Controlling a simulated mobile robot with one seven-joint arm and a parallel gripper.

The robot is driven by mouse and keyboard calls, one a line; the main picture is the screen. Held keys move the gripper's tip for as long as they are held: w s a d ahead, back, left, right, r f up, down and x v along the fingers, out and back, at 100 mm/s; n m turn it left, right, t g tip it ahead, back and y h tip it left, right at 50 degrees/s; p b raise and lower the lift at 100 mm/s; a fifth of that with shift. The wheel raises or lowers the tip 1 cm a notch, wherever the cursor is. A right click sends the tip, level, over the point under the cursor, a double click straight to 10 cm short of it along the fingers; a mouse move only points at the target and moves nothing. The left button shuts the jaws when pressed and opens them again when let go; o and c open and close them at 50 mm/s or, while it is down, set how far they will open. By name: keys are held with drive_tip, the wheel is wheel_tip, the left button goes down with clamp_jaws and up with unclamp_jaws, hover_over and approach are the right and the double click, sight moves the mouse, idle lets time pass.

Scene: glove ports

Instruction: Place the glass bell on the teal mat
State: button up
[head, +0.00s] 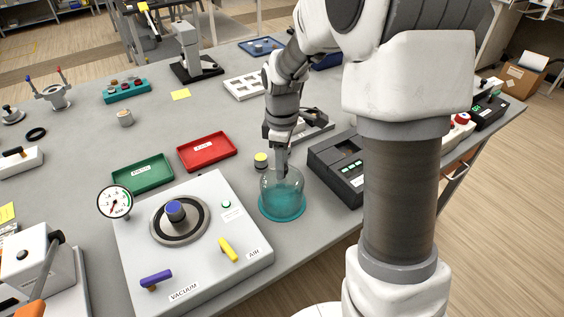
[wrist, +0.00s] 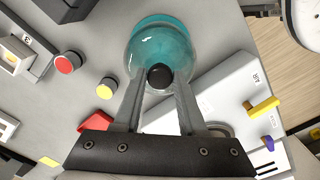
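The glass bell (head: 270,183) is a clear dome with a dark knob, which shows in the wrist view (wrist: 160,77). It is upright over the round teal mat (head: 282,212), whose colour shows through the glass; the mat also shows in the wrist view (wrist: 163,21). The bell's rim lies at or very near the mat; I cannot tell whether a small gap is left. My gripper (head: 281,168) points down from above. In the wrist view its two fingers (wrist: 160,84) are on either side of the knob, close against it.
A grey panel with vacuum and air levers (head: 190,245) stands left of the bell. A dark device (head: 338,165) stands close on its right, and a small yellow-topped piece (head: 261,160) just behind. Red (head: 207,151) and green (head: 142,173) trays lie behind the panel. The table's front edge is near.

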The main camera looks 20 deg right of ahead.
drive_tip(key=o, duration=0.4)
drive_tip(key=shift+c, duration=0.2)
wheel_tip(320, 180, up, 12)
drive_tip(key=s+r+m+t, duration=0.2)
drive_tip(key=s+m, duration=0.4)
drive_tip(key=s, duration=0.4)
drive_tip(key=s+r+m+t, duration=0.3)
drive_tip(key=s+m, duration=0.3)
drive_tip(key=s, duration=0.4)
drive_tip(key=shift+s+m+t+p, duration=0.25)
drive_tip(key=shift+m+t+p, duration=0.05)
drive_tip(key=shift+p, duration=0.15)
